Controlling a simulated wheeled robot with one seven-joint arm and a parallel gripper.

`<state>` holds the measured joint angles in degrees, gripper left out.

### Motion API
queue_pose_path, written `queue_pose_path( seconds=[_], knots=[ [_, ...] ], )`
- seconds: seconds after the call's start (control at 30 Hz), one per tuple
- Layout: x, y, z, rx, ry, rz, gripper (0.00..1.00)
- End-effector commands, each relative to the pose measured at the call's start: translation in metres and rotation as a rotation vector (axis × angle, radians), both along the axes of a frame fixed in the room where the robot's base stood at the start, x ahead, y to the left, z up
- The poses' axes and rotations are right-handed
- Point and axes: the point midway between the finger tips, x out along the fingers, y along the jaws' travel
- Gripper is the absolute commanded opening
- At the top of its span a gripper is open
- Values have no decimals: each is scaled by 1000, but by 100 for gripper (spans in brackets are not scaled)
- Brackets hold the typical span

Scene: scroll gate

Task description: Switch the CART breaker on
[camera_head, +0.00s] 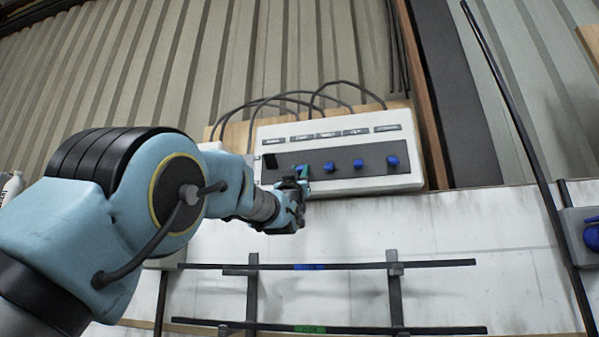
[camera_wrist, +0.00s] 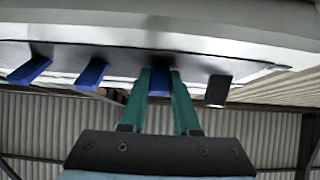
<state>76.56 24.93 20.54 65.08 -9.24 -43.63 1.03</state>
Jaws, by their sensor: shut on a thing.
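The breaker panel (camera_head: 345,183) is a pale box with a dark strip on the back wall. A row of levers sits under small labels (camera_head: 328,134), too small to read surely. The leftmost lever (camera_head: 270,161) is black; three blue levers (camera_head: 393,161) show to the right of my gripper (camera_head: 301,173). My gripper is at the second lever from the left. In the wrist view my teal fingers (camera_wrist: 163,85) are shut on that blue lever (camera_wrist: 159,82), one finger on each side. The black lever (camera_wrist: 217,91) is right of them there, with other blue levers (camera_wrist: 92,74) left.
Dark cables (camera_head: 300,98) loop above the panel. Below it, dark horizontal rails (camera_head: 420,265) cross the white wall. A slanted dark pole (camera_head: 520,130) and another box with a blue knob (camera_head: 591,237) stand at the right.

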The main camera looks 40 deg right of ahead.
Motion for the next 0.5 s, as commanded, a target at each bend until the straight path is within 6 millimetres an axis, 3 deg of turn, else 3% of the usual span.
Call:
queue_pose_path(
  seconds=[0.5],
  knots=[
    [0, 1, 3, 22, 16, 0, 0]
  ],
)
